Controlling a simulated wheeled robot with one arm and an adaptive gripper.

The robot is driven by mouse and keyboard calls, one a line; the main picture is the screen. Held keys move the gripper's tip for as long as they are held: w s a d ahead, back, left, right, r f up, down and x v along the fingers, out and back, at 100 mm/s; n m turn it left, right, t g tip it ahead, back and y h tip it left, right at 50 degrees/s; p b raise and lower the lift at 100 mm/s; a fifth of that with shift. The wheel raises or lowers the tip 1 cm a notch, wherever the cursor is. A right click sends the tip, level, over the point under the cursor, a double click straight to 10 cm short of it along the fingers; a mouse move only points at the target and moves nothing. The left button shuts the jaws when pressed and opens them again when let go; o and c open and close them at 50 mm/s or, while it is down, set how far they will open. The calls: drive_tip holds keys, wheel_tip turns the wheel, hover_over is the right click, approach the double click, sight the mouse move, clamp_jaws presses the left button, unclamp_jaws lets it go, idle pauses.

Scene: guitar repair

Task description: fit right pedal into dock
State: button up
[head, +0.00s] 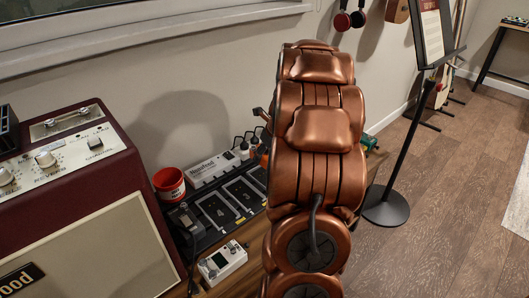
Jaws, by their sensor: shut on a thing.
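The dock (206,236) is a dark pedalboard with pale-outlined slots, on the wooden surface right of the amplifier. Its right part is hidden behind my copper arm. A white pedal (223,263) lies at its front edge; I cannot tell whether it touches the dock. A dark pedal (184,218) sits at the dock's left end. I cannot tell which pedal is the right one. My gripper and whatever it holds are hidden behind my arm.
A maroon amplifier (150,212) fills the left. A red cup (170,183) and a power strip (212,168) with plugs stand behind the dock. A green object (369,142) shows right of my arm. A music stand (385,205) stands on the floor; open floor lies right.

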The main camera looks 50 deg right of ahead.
drive_tip(key=shift+f+b, duration=1.8)
drive_tip(key=shift+b, duration=0.15)
drive_tip(key=shift+f+p, duration=0.5)
drive_tip(key=shift+f, duration=0.55)
drive_tip(key=shift+p, duration=1.6)
drive_tip(key=shift+f, duration=0.6)
idle(0.3)
drive_tip(key=o, duration=1.5)
drive_tip(key=shift+o, duration=0.8)
